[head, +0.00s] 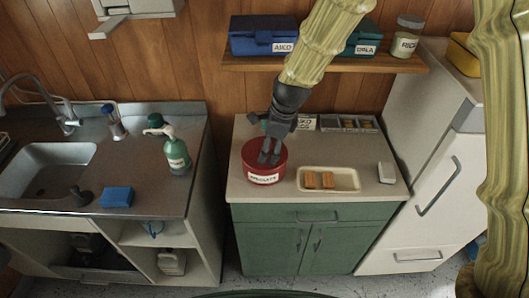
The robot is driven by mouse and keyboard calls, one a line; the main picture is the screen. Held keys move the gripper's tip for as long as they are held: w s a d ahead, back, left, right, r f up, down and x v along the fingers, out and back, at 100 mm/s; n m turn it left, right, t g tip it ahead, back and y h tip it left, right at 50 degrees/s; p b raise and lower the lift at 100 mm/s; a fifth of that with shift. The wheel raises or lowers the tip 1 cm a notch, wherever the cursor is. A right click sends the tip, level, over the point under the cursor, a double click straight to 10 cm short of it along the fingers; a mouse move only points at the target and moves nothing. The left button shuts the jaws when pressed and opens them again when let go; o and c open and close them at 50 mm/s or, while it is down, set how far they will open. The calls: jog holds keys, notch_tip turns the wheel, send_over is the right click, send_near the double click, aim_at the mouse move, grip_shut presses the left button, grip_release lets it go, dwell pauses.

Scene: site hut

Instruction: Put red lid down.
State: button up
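A round red tin (265,176) with a white label stands on the counter above the green cabinet. Its top looks red and closed, so the red lid (251,152) appears to be on it; the seam between lid and tin is too small to make out. My gripper (268,161) points down over the middle of the lid, with its fingertips at or just above the surface. The fingers are close together and hide the lid's centre. I cannot tell whether they hold a knob there.
A cream tray (345,187) with brown biscuits lies right of the tin, and a small white block (386,173) beyond it. A grey divided box (347,124) stands behind. A green spray bottle (177,152) is on the sink counter. A shelf (255,63) with boxes hangs above.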

jog(key=shift+p+x, duration=1.25)
jog(key=shift+x, duration=1.3)
jog(key=shift+d, duration=0.1)
jog(key=c, duration=1.1)
jog(key=shift+c, duration=0.2)
